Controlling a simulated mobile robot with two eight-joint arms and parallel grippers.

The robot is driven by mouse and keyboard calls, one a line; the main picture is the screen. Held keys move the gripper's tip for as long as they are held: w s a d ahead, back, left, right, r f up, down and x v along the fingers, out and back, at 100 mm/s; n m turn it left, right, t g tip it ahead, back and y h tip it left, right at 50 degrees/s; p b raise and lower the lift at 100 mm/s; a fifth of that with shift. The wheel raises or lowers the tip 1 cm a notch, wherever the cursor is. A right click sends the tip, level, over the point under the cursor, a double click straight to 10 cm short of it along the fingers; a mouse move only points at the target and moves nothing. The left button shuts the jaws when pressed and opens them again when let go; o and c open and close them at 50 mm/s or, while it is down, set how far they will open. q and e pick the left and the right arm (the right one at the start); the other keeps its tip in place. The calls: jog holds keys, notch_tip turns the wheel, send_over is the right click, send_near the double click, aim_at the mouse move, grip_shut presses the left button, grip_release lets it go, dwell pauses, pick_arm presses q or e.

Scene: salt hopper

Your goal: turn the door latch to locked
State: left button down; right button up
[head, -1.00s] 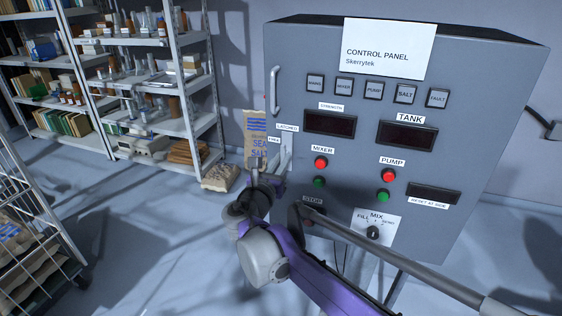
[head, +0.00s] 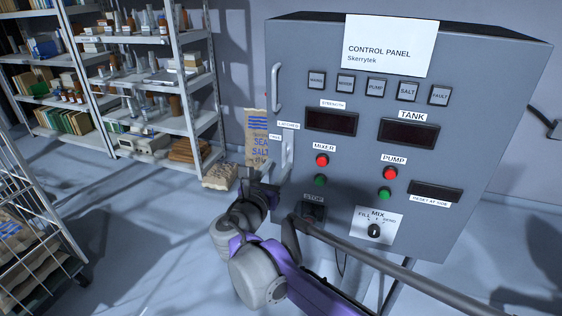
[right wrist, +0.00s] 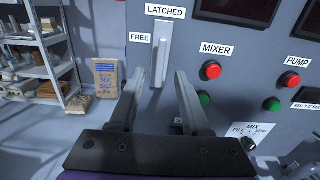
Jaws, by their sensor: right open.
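The door latch (head: 288,152) is a pale, upright lever on the left side of the grey control panel (head: 470,95). In the right wrist view the latch (right wrist: 161,55) stands below a "LATCHED" label (right wrist: 165,11) and right of a "FREE" label (right wrist: 140,38). My right gripper (head: 262,183) is open at the lower end of the latch. In the right wrist view its two fingers (right wrist: 159,78) point towards the latch, with the lower end showing between them. I cannot tell whether they touch it. My left gripper is not in view.
The panel carries red and green buttons, dark displays and a mix knob (head: 374,231). A vertical handle (head: 275,88) is above the latch. A salt sack (head: 256,130) stands behind, near shelves (head: 150,90). A wire cart (head: 40,225) is at the left; open floor lies between.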

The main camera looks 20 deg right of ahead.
jog(key=v, duration=0.6)
jog(key=shift+s, duration=0.15)
